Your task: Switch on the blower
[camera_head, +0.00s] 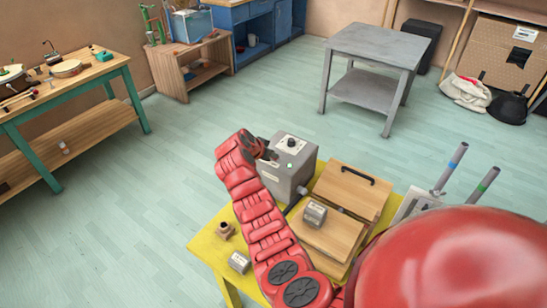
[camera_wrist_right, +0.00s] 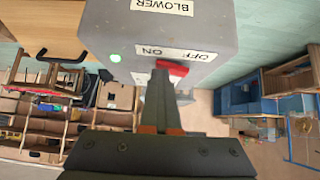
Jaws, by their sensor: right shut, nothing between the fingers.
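The blower is a grey box (camera_head: 300,158) with a dark knob (camera_head: 291,143) on top, at the back of the yellow table. In the right wrist view its grey face (camera_wrist_right: 215,18) is upside down and carries a BLOWER label (camera_wrist_right: 162,6), ON and OFF labels, a red switch (camera_wrist_right: 172,68) and a glowing green lamp (camera_wrist_right: 115,58). My right gripper (camera_head: 268,156) is at the box's left side. In the wrist view its shut, empty fingers (camera_wrist_right: 160,76) are at the red switch, partly covering it; I cannot tell whether they touch. My left gripper is out of view.
The yellow table (camera_head: 205,245) also holds a wooden box with a black handle (camera_head: 352,188), a small grey block (camera_head: 315,213), another small block (camera_head: 239,262) and a small brown piece (camera_head: 225,230). A grey table (camera_head: 378,45) stands behind. The floor to the left is clear.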

